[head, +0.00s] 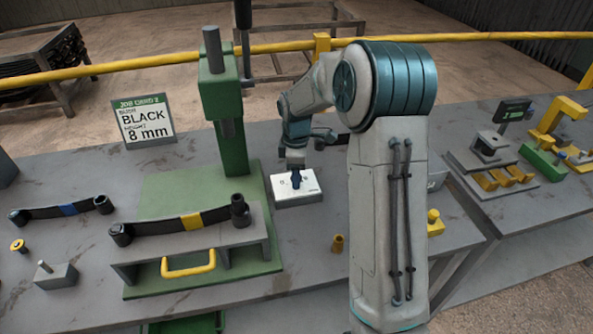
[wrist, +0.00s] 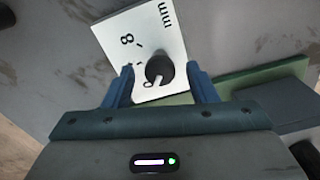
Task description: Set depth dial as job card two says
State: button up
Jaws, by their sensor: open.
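Job card two (head: 143,119) stands at the back left of the bench and reads BLACK and 8 mm. The depth dial (head: 310,190) is a white-faced block right of the green press. In the wrist view its face (wrist: 143,30) shows an 8, "mm" and a partly hidden numeral. The dark round knob (wrist: 160,67) has a pale pointer mark toward the partly hidden numeral, away from the 8. My gripper (head: 295,178) is over the dial, pointing down. In the wrist view its blue fingers (wrist: 160,72) are open, one each side of the knob, with gaps visible.
The green press (head: 222,110) stands close left of the dial. A leaf spring with a yellow band (head: 192,221) lies on the rack in front. A small brass bush (head: 338,243) stands to the right. Bare bench lies in front of the dial.

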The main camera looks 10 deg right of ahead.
jog(key=c, duration=1)
jog(key=shift+m, duration=0.4)
jog(key=m+b, duration=0.1)
jog(key=m, duration=0.2)
jog(key=shift+m, duration=0.3)
jog(key=m+b, duration=0.1)
jog(key=m, duration=0.4)
jog(key=m+b, duration=0.1)
jog(key=m, duration=0.4)
jog(key=shift+m, duration=0.4)
jog(key=m, duration=0.4)
jog(key=shift+m, duration=0.3)
